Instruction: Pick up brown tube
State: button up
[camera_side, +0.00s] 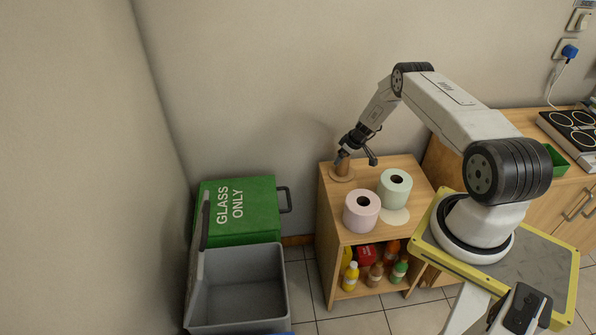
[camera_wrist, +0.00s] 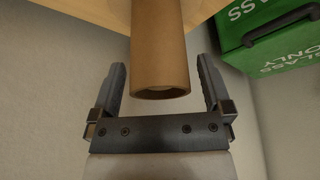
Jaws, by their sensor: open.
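The brown tube (camera_side: 343,166) stands upright on a round brown base at the back left of the wooden cabinet top. In the wrist view the tube (camera_wrist: 160,50) comes down between the two fingers, with its hollow rim facing me. My gripper (camera_side: 357,152) is at the top of the tube. In the wrist view my gripper (camera_wrist: 161,80) is open, with one finger on each side of the tube and a visible gap on both sides. In the side view the gripper hides part of the tube's upper end.
A pink roll (camera_side: 361,210) and a pale green roll (camera_side: 394,188) stand on the cabinet top (camera_side: 415,174), in front and right of the tube. Several bottles sit on the shelf below. A green glass bin (camera_side: 240,222) and an open grey bin (camera_side: 240,300) are to the left.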

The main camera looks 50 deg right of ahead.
jog(key=c, duration=1.1)
jog(key=shift+o, duration=0.2)
jog(key=shift+r, duration=0.2)
notch_tip(320, 180, up, 18)
jog(key=shift+f, duration=0.2)
dwell(0.4)
